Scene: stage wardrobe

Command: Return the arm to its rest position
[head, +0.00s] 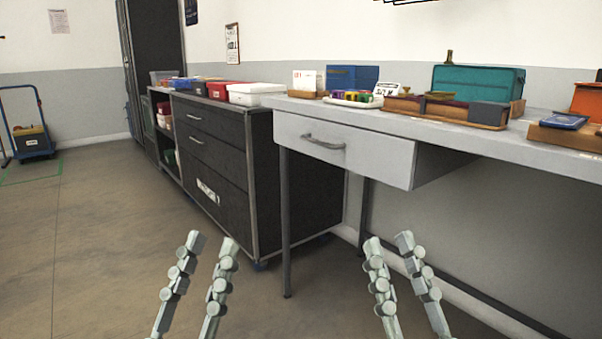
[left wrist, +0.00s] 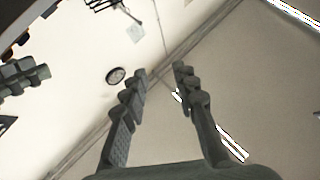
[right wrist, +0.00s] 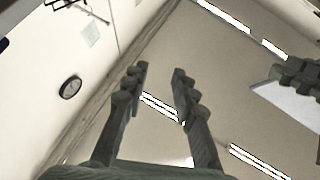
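My left gripper (head: 211,241) shows low in the head view, its two jointed grey fingers pointing up and spread apart. It is open with nothing between the fingers. My right gripper (head: 389,241) stands to the right of it at about the same height, also open and empty. In the left wrist view the left gripper (left wrist: 160,72) has a clear gap between its fingertips. In the right wrist view the right gripper (right wrist: 160,70) also has a clear gap. Both wrist views look up at the wall and ceiling. Neither gripper touches anything.
A blue trolley (head: 36,152) is far left. The floor (head: 90,240) at left is clear.

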